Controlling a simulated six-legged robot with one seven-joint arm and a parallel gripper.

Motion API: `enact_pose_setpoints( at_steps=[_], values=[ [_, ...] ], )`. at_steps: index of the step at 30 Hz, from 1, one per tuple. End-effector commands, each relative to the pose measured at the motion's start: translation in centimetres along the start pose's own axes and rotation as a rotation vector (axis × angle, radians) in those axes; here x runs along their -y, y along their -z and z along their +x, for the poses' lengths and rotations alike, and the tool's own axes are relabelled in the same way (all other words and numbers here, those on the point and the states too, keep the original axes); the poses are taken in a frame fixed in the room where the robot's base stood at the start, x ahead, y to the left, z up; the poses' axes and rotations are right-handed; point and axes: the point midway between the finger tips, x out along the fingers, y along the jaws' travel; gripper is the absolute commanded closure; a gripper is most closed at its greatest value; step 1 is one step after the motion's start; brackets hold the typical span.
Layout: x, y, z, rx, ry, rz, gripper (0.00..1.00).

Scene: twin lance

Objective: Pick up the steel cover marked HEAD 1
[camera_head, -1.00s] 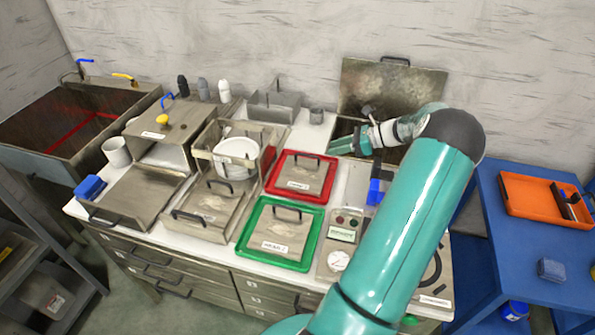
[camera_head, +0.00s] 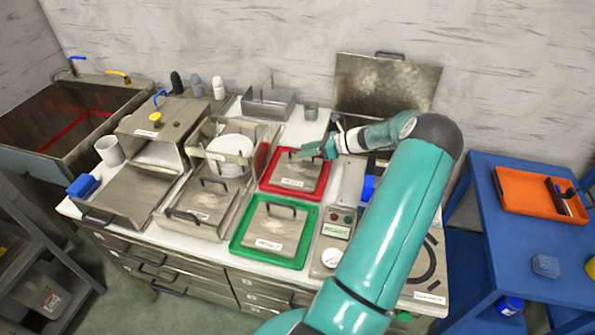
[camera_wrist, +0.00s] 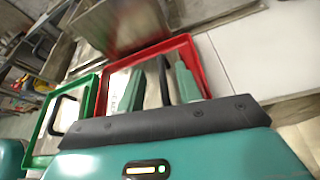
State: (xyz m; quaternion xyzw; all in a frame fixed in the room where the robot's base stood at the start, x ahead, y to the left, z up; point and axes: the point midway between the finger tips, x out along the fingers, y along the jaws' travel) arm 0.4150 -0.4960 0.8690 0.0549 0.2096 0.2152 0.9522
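A steel cover (camera_head: 298,173) with a black bar handle lies in a red tray (camera_head: 267,180) on the white bench top; its label is too small to read surely. A similar steel cover (camera_head: 268,227) lies in a green tray (camera_head: 237,248) in front of it. My gripper (camera_head: 318,150) is at the back right part of the red tray's cover, near its handle. In the wrist view the two green fingers (camera_wrist: 155,82) are apart, with the black handle (camera_wrist: 164,80) between them. Whether they touch it cannot be seen.
A green-labelled control box (camera_head: 337,225) stands right of the green tray. An open steel lid (camera_head: 386,85) rises behind my gripper. A steel rack with white plates (camera_head: 232,150) stands left of the red tray. A blue table with an orange tray (camera_head: 515,205) is at the right.

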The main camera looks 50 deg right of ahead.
Motion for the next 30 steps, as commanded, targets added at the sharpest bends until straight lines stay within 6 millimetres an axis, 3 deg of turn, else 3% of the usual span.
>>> enact_pose_setpoints(
  at_steps=[6, 14, 19, 30],
  values=[
    [0.2, 0.1, 2.9, 0.001, -0.002, 0.000, 0.66],
    [0.2, 0.1, 3.2, 0.000, -0.001, 0.000, 0.66],
    [0.2, 0.1, 3.2, 0.000, -0.001, 0.000, 0.99],
    [0.2, 0.0, 3.1, 0.001, -0.001, -0.001, 1.00]
  ],
)
